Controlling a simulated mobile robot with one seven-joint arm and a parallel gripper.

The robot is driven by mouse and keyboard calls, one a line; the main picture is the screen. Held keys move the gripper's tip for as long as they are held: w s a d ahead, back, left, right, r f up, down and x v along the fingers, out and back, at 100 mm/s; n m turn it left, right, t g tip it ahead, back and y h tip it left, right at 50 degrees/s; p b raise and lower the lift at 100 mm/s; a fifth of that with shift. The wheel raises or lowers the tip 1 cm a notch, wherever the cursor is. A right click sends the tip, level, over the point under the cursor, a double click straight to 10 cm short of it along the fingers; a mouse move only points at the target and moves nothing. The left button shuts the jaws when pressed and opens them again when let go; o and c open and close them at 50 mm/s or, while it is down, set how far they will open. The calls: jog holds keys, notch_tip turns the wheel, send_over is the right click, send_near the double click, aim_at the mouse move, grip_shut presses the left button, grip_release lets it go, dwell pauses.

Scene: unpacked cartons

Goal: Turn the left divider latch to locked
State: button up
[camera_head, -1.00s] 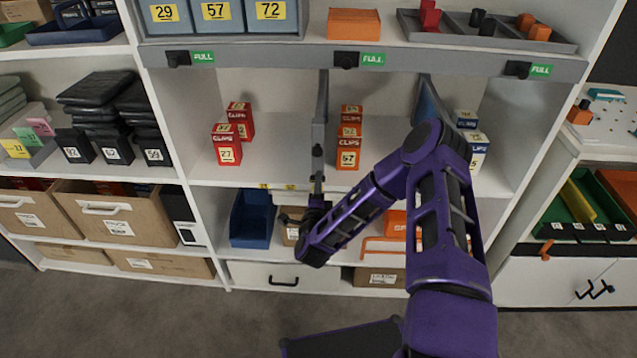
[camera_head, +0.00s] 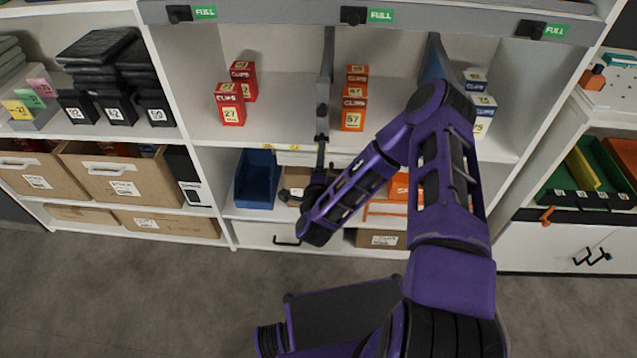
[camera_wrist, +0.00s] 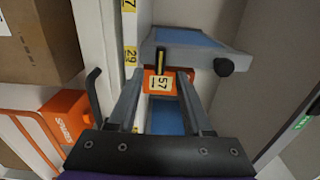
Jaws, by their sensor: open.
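The left divider (camera_head: 325,75) is a grey upright panel on the middle shelf, with a black knob (camera_head: 321,111) on its front edge. In the wrist view this divider (camera_wrist: 185,37) shows a blue face, its black knob (camera_wrist: 223,66), and a small black and yellow latch (camera_wrist: 160,60) at its lower end.
Orange clip boxes (camera_head: 353,108) stand right of the divider, red ones (camera_head: 231,104) to the left. A second divider (camera_head: 432,57) stands further right. Below are a blue bin (camera_head: 256,180) and orange goods (camera_head: 399,187).

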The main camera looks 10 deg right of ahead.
jog(key=v, duration=1.2)
jog(key=shift+s, duration=0.25)
jog(key=shift+w, duration=0.1)
